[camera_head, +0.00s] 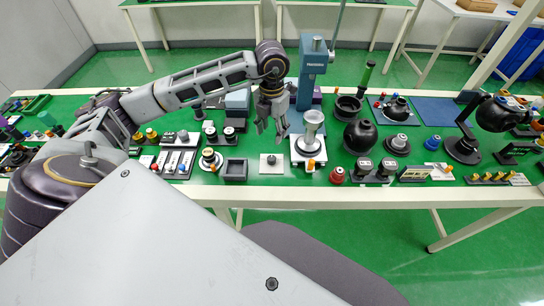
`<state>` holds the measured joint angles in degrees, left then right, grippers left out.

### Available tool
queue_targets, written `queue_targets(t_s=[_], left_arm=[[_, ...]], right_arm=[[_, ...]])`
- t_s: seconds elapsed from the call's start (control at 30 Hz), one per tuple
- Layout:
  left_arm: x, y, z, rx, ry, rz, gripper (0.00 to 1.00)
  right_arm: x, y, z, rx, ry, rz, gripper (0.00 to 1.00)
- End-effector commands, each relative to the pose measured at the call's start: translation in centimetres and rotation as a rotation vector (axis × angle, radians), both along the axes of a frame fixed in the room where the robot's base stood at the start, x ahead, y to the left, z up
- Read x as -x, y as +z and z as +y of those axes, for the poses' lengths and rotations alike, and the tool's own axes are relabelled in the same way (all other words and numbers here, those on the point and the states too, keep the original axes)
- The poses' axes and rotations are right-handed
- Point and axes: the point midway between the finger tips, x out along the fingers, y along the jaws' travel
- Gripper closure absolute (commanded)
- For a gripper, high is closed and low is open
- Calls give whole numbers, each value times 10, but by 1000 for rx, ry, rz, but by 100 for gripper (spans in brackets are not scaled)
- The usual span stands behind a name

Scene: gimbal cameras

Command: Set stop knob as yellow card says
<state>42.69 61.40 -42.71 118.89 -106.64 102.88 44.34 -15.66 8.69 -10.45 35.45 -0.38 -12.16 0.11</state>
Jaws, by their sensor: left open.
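My left gripper (272,134) hangs over the bench with its fingers apart and pointing down, nothing between them. Below it, near the front edge, a white square plate (263,167) carries a small grey knob (271,159); I cannot tell for sure that this is the stop knob. The gripper is above the plate and apart from it. A small sign with a yellowish face (414,174) stands at the front right; it may be the yellow card, but its text is too small to read. My right gripper is not in view.
A white stand with a funnel-like cup (313,122) is close right of the gripper, with a blue column (313,70) behind. A black sphere (360,135) stands right. The bench is crowded.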

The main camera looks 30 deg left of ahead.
Motion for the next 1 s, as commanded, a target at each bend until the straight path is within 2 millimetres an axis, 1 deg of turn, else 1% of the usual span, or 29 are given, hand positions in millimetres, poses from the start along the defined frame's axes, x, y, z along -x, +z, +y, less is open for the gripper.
queue_targets(t_s=[0.17,0.27,1.0], left_arm=[[0,-8,0,0,0,1,49],[0,-16,0,0,1,2,49],[1,-111,0,1,0,3,49]], right_arm=[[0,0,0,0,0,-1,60],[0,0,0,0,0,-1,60],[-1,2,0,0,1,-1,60]])
